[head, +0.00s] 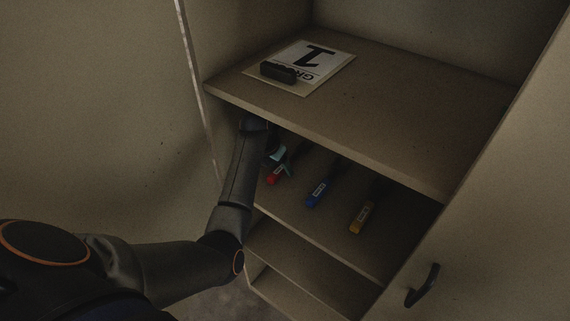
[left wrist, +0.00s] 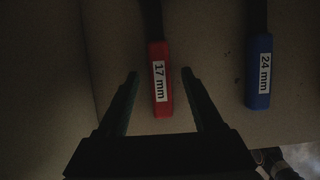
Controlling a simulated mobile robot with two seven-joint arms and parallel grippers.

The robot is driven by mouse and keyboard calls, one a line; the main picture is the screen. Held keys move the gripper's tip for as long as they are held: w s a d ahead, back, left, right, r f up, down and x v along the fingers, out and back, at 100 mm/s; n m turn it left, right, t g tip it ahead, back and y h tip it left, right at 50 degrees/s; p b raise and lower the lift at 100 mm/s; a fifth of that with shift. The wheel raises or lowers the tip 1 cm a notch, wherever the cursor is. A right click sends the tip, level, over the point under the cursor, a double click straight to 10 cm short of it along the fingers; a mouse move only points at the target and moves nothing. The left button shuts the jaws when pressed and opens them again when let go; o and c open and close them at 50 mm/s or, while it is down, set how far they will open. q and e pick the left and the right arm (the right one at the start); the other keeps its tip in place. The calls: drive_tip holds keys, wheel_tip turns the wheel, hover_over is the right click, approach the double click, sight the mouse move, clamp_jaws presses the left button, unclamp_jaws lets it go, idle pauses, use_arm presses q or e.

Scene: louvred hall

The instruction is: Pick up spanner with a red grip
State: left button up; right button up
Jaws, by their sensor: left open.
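The spanner with a red grip (head: 273,177) lies on the middle shelf, at the left of a row of spanners in the head view. In the left wrist view its red grip (left wrist: 160,78) carries a label reading "17 mm", and its dark shaft runs off the top edge. My left gripper (head: 278,155) reaches in under the upper shelf, partly hidden by my arm. In the left wrist view its open fingers (left wrist: 158,72) stand on either side of the red grip, with gaps on both sides. I cannot tell the height between fingers and grip. My right gripper is not in view.
A blue-grip spanner (head: 317,193), labelled "24 mm" in the left wrist view (left wrist: 259,72), and a yellow-grip spanner (head: 361,217) lie to the right. The upper shelf (head: 400,110) holds a sign (head: 318,62) and a dark block (head: 278,72). A door with a handle (head: 422,286) stands at right.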

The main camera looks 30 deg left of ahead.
use_arm(q)
drive_tip(key=shift+f, duration=0.25)
idle(0.5)
drive_tip(key=shift+c, duration=0.4)
clamp_jaws()
